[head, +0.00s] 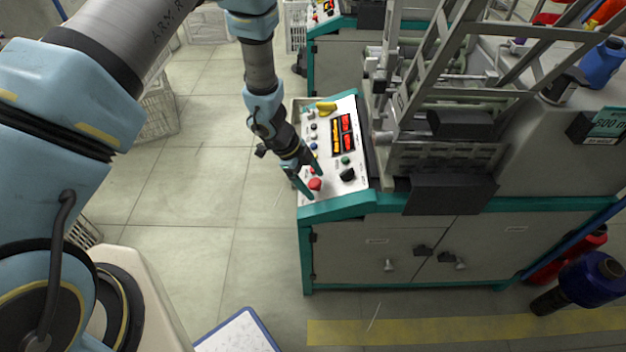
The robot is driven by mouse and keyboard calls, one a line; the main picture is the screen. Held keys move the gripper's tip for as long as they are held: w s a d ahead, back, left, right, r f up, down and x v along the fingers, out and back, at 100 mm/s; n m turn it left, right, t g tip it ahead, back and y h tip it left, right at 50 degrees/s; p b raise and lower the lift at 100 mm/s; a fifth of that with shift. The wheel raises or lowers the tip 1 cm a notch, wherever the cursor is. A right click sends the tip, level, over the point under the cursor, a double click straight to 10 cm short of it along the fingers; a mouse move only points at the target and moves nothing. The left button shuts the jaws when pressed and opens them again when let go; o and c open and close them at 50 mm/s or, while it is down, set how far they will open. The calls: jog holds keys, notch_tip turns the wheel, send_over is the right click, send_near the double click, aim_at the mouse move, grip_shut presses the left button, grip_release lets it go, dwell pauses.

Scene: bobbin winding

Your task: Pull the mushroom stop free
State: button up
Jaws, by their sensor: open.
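The mushroom stop (315,184) is a red round button near the front left corner of the sloped white control panel (328,188). My gripper (308,184) is over that corner with its two dark green fingers apart. One finger is to the left of the red button and the other is just behind it to the right. The button shows between the fingertips. I cannot tell whether the fingers touch it.
The panel also bears a black knob (347,174), a green button (345,160), red displays (343,134) and a yellow object (326,107). The machine's metal frame (440,60) rises to the right. The floor (190,190) to the left is clear.

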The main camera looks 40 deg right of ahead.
jog(key=p+v, duration=0.6)
jog(key=v, duration=0.1)
jog(key=shift+r, duration=0.25)
jog(key=shift+w+a, duration=0.1)
jog(key=shift+a, duration=0.05)
dwell(0.4)
jog(key=w+a+r+n+t, duration=0.45)
jog(key=w+r, duration=0.35)
jog(key=w, duration=0.3)
jog(key=w+a+r+n+t+y, duration=0.1)
jog(key=w+a+r+n, duration=0.45)
jog(key=a, duration=0.35)
jog(key=w+a+r+n+t+y, duration=0.1)
jog(key=w+a+r+n+t, duration=0.1)
jog(key=w+a+r+n, duration=0.35)
jog(key=s+a+r+n+g, duration=0.1)
jog(key=s+a+r+n, duration=0.4)
jog(key=a, duration=0.5)
jog(key=s+a+r+n+g+y, duration=0.1)
jog(key=s+a+r+n, duration=0.4)
jog(key=s+a+n, duration=0.3)
jog(key=s+a, duration=0.1)
jog(key=a, duration=0.1)
jog(key=shift+a+r+g+y, duration=0.3)
jog(key=shift+g, duration=0.05)
